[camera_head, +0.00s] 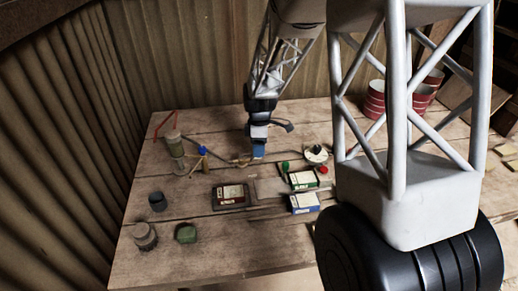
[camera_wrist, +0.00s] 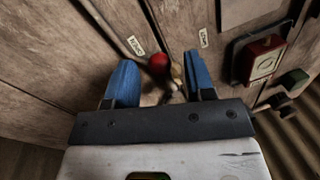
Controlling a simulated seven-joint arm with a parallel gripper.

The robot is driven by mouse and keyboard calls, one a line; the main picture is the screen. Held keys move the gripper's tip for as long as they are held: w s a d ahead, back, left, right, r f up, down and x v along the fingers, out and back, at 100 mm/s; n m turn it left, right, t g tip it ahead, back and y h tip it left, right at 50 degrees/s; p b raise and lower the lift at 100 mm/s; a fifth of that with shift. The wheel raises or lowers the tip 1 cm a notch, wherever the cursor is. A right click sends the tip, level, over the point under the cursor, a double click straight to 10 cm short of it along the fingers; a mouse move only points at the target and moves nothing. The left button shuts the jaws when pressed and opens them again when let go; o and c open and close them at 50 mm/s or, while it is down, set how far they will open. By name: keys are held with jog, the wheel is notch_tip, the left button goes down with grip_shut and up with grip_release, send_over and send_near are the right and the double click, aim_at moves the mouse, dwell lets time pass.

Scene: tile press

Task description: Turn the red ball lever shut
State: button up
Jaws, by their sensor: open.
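In the wrist view a small red ball (camera_wrist: 158,63) shows between and beyond the fingers, with a tan piece (camera_wrist: 177,72) just right of it. Two small white labels with dark lettering, the left one (camera_wrist: 135,45) and the right one (camera_wrist: 203,37), lie on either side of the ball. My gripper (camera_wrist: 160,62) is open, its blue fingers apart and empty. Contact with the ball cannot be told. In the head view my gripper (camera_head: 258,152) points down low over the wooden table, and I cannot make out the lever clearly beside it.
A white dial (camera_head: 317,154) stands right of my gripper. Red bowls (camera_head: 375,98) stand at the back right.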

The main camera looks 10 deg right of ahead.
jog(key=shift+f, duration=0.3)
grip_shut()
